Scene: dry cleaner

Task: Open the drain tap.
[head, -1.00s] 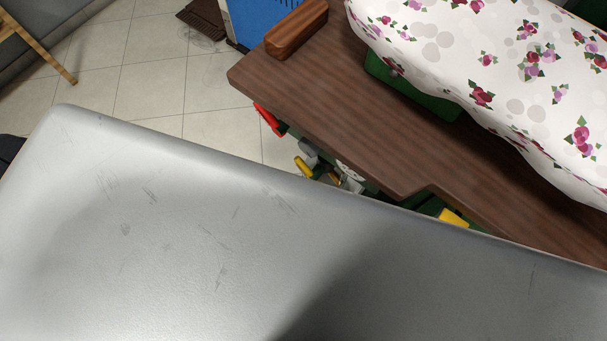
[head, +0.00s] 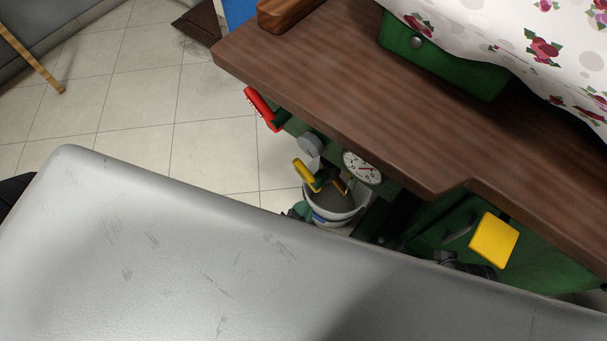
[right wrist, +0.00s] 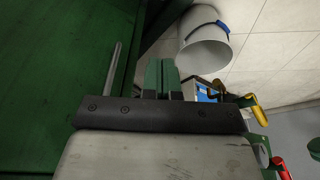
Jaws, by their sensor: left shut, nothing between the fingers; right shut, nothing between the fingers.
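A yellow-handled tap (head: 305,175), with a brass-coloured part beside it, sits low on the green machine below the brown worktop, above a bucket. I take it for the drain tap. Its yellow handle (right wrist: 254,116) also shows at the right of the right wrist view.
A white bucket (head: 333,214) stands on the tiled floor under the tap; it also shows in the right wrist view (right wrist: 203,48). A round gauge (head: 362,167), a red handle (head: 262,108) and a yellow plate (head: 494,240) are on the machine. The brown worktop (head: 380,105) overhangs it.

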